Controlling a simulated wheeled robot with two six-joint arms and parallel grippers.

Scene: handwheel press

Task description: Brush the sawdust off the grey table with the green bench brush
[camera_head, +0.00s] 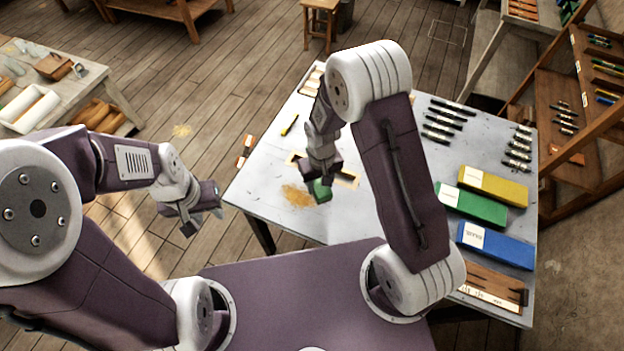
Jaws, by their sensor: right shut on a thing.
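The grey table (376,222) stands in front of me. A patch of tan sawdust (297,196) lies on its left part. My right gripper (319,178) is over the table, shut on the green bench brush (321,191), which shows as a small green block just right of the sawdust. The gripper hides part of the brush, and I cannot tell whether the brush touches the table. My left gripper (203,214) hangs off the table's left edge, over the floor, with nothing seen in it. Its fingers look apart.
Yellow (495,186), green (470,206) and blue (497,244) boxes lie on the table's right side, with a wooden board (492,284) at the front right. Several dark tools (440,127) lie behind.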

